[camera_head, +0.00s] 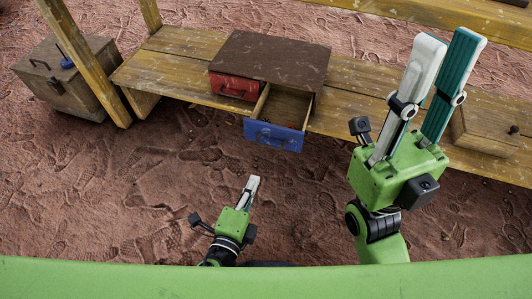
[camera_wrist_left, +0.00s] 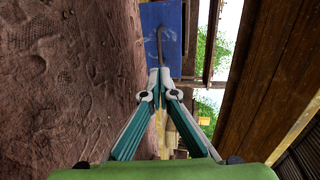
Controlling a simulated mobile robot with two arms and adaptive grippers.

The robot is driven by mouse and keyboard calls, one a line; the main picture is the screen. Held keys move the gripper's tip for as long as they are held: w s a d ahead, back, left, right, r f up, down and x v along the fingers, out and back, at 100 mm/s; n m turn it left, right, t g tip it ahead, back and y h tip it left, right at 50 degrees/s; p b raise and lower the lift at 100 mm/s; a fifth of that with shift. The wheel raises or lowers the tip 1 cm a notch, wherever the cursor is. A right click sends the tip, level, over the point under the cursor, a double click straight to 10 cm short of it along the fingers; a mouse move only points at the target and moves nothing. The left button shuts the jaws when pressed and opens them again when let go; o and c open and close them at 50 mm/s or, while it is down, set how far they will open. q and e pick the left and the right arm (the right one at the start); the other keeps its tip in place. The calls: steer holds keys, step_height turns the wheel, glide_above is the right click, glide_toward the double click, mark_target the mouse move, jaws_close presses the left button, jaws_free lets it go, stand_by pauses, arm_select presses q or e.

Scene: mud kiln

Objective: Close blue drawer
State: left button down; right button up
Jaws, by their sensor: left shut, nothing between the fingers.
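A small brown-topped cabinet (camera_head: 268,58) stands on the wooden bench. Its blue drawer (camera_head: 273,135) is pulled out towards me, with its wooden inside showing. The red drawer (camera_head: 235,88) beside it is in. My left gripper (camera_head: 254,181) is shut and empty, low in front of the blue drawer and apart from it. In the left wrist view the shut fingertips (camera_wrist_left: 160,72) point at the blue drawer front (camera_wrist_left: 152,22) and its dark handle. My right gripper (camera_head: 447,38) is raised at the right, its fingers apart and nothing visible between them.
The wooden bench (camera_head: 172,75) runs across behind the drawer. A wooden chest (camera_head: 70,85) stands at the left, and a wooden box (camera_head: 485,128) sits at the right behind my right arm. Wooden posts rise at the upper left. Reddish ground in front is clear.

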arm_select(q)
steer(key=x, duration=1.2)
steer(key=shift+w+f, duration=0.1)
steer(key=shift+f, duration=0.05)
